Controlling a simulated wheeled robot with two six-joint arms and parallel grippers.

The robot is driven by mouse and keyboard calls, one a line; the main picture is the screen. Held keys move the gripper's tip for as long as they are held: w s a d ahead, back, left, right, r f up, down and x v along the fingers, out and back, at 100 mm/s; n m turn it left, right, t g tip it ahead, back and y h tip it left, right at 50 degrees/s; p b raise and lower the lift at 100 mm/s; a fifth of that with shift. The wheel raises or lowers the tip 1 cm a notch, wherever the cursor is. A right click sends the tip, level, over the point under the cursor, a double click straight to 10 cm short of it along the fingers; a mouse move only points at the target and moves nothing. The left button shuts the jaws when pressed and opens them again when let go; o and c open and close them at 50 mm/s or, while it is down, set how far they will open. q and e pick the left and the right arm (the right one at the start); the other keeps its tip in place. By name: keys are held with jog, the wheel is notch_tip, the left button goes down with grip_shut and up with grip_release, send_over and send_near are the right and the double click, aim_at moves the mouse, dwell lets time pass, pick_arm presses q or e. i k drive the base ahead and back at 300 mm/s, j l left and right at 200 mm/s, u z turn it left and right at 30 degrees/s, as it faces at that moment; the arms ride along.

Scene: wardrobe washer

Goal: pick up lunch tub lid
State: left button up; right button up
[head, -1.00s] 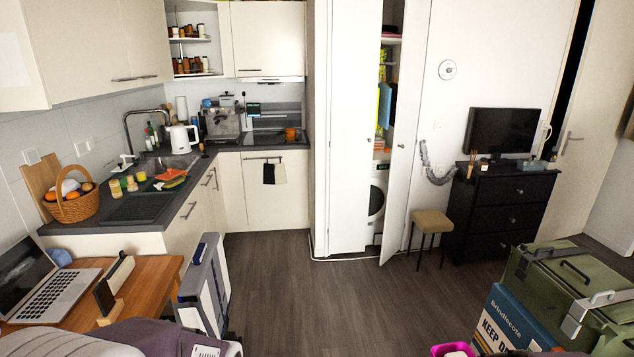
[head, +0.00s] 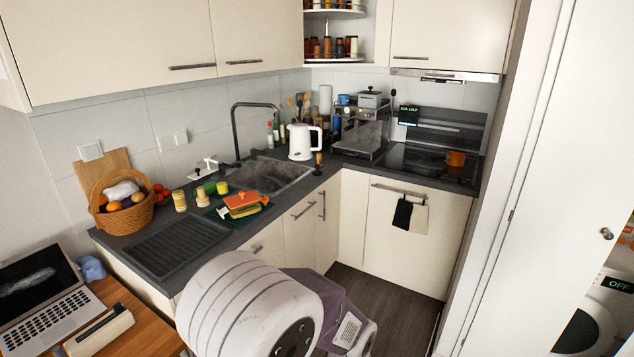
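I cannot single out the lunch tub lid for certain. On the counter in front of the sink (head: 270,175) lies an orange, flat-topped item (head: 241,199) with yellow-green edges below it; I cannot tell whether it is the lid. A green round piece (head: 207,188) sits behind it, partly hidden by small jars. A large white and purple part of my own arm rises at the bottom middle, below the counter edge. Neither of my grippers shows.
Small jars (head: 180,201) stand by the drainboard (head: 170,248). A fruit basket (head: 125,205) is at the counter's left. A white kettle (head: 301,142) and espresso machine (head: 362,128) stand behind. A laptop (head: 42,310) is on the wooden table (head: 150,325). A wardrobe door (head: 560,150) bounds the right.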

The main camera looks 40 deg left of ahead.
aim_at(243, 197)
jog(key=i+j+u, duration=0.15)
jog(key=i+u, duration=0.5)
jog(key=u, duration=0.15)
jog(key=i+u, duration=0.4)
jog(key=i+l+u, duration=0.15)
jog(key=u, duration=0.25)
jog(key=i+l+u, duration=0.4)
jog(key=j, duration=0.1)
